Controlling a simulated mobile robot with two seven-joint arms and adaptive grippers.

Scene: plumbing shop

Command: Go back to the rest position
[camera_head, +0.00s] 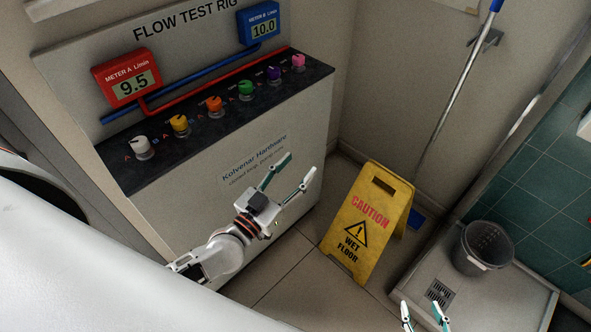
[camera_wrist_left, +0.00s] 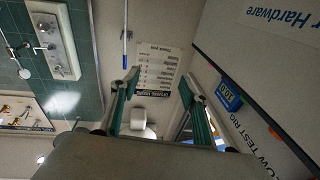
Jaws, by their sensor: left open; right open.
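My left gripper (camera_head: 290,178) is open and empty in the head view, in front of the flow test rig's lower panel. Its two teal-tipped fingers also show spread apart in the left wrist view (camera_wrist_left: 160,85), with nothing between them. My right gripper (camera_head: 424,316) shows only by its fingertips at the bottom edge of the head view, apart and empty, near the shower tray. The rest of the right arm is out of frame.
The flow test rig (camera_head: 225,150) with a row of coloured knobs stands behind my left gripper. A yellow wet floor sign (camera_head: 367,222) stands on the floor. A grey bucket (camera_head: 480,248) sits on the shower tray (camera_head: 505,300). A mop handle (camera_head: 455,95) leans by the wall.

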